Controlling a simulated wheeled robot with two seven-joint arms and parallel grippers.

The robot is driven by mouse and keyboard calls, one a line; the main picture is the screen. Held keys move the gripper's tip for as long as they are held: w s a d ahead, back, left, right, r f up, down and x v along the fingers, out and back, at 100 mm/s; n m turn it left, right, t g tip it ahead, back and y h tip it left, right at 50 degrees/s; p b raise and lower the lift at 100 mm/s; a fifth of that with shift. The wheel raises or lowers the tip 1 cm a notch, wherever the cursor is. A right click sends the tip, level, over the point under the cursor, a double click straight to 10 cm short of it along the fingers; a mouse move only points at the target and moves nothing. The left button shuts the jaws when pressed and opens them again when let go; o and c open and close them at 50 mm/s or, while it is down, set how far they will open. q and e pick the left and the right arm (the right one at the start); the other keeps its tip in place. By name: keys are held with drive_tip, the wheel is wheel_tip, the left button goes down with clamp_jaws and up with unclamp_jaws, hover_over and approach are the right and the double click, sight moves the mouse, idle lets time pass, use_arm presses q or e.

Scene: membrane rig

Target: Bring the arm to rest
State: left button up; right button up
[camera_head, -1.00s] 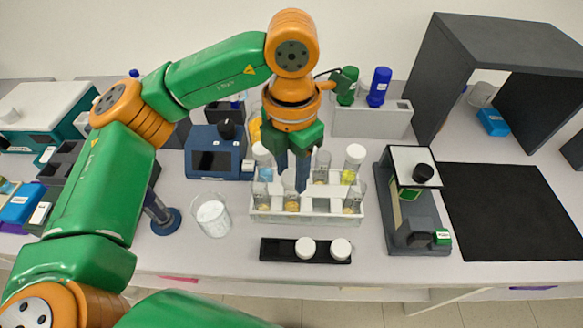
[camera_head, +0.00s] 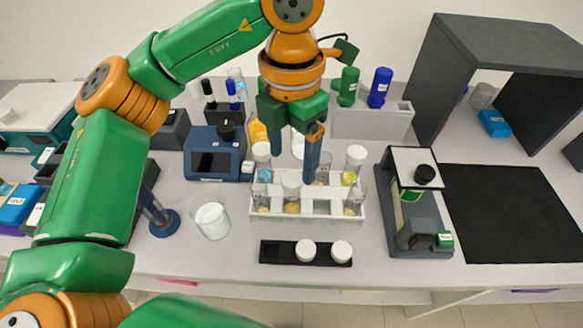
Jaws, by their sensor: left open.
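My left arm comes in from the left and arches over the bench. My left gripper (camera_head: 295,160) points down, open and empty, above the back of the white vial rack (camera_head: 308,208). Its two blue-grey fingers are apart, and in the picture they overlap the upper part of the rack. Several vials stand in the rack, among them one with a white cap and blue label (camera_head: 262,165), one with a white cap at the front (camera_head: 291,190) and one with yellow contents (camera_head: 353,165). My right gripper is not in view.
A black holder (camera_head: 276,251) with two white caps lies before the rack. A glass beaker (camera_head: 211,218) and blue device (camera_head: 218,162) stand left. A grey-white instrument (camera_head: 414,205), black mat (camera_head: 515,215) and dark shelf (camera_head: 495,45) are right. Bottles (camera_head: 380,87) stand behind.

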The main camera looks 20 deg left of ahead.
use_arm(q)
wheel_tip(320, 180, up, 3)
drive_tip(key=shift+s+f, duration=0.1)
drive_tip(key=shift+f, duration=0.05)
drive_tip(key=shift+f, duration=0.1)
